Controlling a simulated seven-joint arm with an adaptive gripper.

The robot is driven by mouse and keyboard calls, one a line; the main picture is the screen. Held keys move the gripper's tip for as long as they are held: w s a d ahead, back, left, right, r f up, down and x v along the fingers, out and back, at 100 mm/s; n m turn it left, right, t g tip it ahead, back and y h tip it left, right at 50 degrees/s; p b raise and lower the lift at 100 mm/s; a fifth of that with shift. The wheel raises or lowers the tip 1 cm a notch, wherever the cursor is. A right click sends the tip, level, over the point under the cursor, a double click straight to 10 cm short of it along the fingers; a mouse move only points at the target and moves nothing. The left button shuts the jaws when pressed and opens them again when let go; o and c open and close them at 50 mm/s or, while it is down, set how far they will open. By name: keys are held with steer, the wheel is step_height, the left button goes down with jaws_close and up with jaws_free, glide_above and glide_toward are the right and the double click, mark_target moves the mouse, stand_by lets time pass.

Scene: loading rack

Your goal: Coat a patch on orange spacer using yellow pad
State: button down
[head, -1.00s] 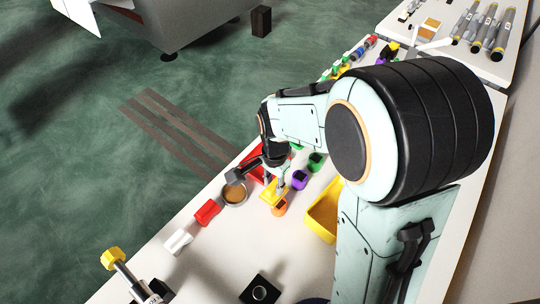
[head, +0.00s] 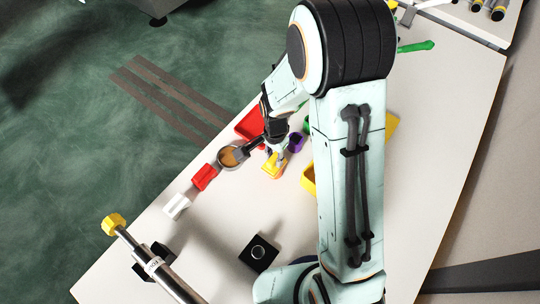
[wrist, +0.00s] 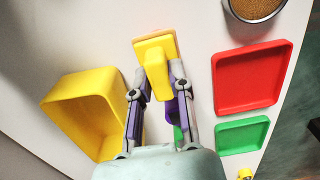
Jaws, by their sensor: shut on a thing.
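My gripper (wrist: 157,82) is shut on the yellow pad (wrist: 155,55), with one finger on each side of its raised grip. A flat yellow-orange base shows at the pad's far end. In the head view the pad (head: 272,164) is low over the white table, just right of the round dish (head: 228,157) with brown contents.
A yellow bin (wrist: 72,108) stands left of my gripper in the wrist view. A red tray (wrist: 250,55) and a green tray (wrist: 243,136) lie to the right. Red (head: 204,178) and white (head: 177,206) pieces and a black block (head: 259,252) sit on the table.

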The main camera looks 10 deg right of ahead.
steer(key=shift+w+d, duration=0.55)
steer(key=shift+d, duration=0.1)
steer(key=shift+s+a, duration=1.05)
steer(key=shift+a, duration=0.2)
steer(key=shift+r, duration=4.15)
